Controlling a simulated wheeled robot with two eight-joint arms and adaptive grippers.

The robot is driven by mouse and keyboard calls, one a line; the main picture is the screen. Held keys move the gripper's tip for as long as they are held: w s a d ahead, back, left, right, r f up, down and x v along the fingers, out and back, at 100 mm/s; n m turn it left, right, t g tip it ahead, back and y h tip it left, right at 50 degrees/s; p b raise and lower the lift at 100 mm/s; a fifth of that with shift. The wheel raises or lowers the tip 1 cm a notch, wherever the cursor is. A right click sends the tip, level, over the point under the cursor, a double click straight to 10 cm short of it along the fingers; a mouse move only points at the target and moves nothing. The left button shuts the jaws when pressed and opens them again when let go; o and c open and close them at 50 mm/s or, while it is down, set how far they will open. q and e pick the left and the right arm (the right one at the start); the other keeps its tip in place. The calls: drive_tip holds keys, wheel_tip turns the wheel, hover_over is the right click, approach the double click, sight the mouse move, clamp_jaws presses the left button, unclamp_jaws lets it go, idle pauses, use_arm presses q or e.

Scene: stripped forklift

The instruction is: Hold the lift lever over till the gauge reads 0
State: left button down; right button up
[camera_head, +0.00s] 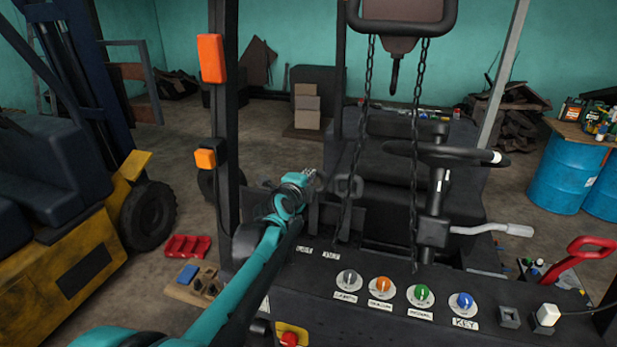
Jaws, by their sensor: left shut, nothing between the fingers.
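My left gripper (311,179) is shut and empty, its teal arm reaching up from the bottom left over the black control panel (300,290). It is just left of a dark upright lever (349,188) with a blocky knob, with a visible gap in the picture. Two small white labels (318,252) lie on the panel near the lever foot; their text is too small to read surely, so I cannot tell which lever is the lift lever. I cannot make out a gauge or its reading. My right gripper is not in view.
Chains (415,140) hang in front of the seat and the steering wheel (445,154). Knobs in grey, orange, green and blue (461,303) line the panel. A white-handled lever (490,229) and a red handle (580,258) stand right. A yellow forklift (75,270) is at left.

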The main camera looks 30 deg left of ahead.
use_arm(q)
drive_tip(key=w+a+g+p, duration=0.2)
drive_tip(key=w+g+p, duration=0.1)
drive_tip(key=w, duration=0.6)
drive_tip(key=shift+w+a+f+g+h, duration=0.15)
drive_tip(key=shift+w+a+g+h, duration=0.2)
drive_tip(key=shift+g, duration=0.35)
drive_tip(key=shift+d, duration=0.1)
drive_tip(key=shift+d, duration=0.15)
idle(3.8)
